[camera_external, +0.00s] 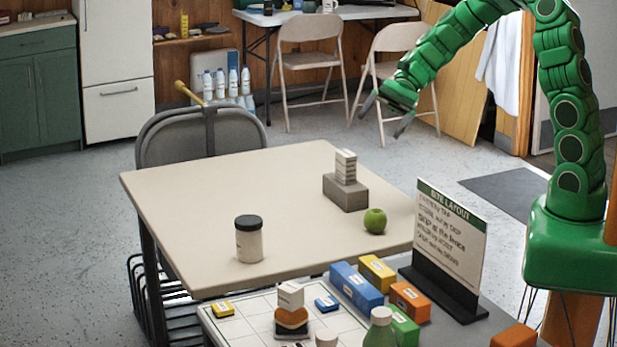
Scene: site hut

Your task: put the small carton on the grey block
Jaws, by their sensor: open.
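The grey block (345,194) lies on the beige table near its right edge. A small white carton with grey print (346,166) stands upright on top of the block, touching it. My gripper (385,118) is open and empty, in the air above and to the right of the carton in the picture. Its two fingers are spread and point down, clear of the carton and block. Another small white box (290,296) sits on a stack of orange and dark pieces on the front board.
A green apple (375,221) is close in front of the block. A dark-lidded jar (249,239) stands at the table's front left. A site layout sign (450,233) and coloured boxes (356,285) crowd the front right. The table's middle (230,190) is clear.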

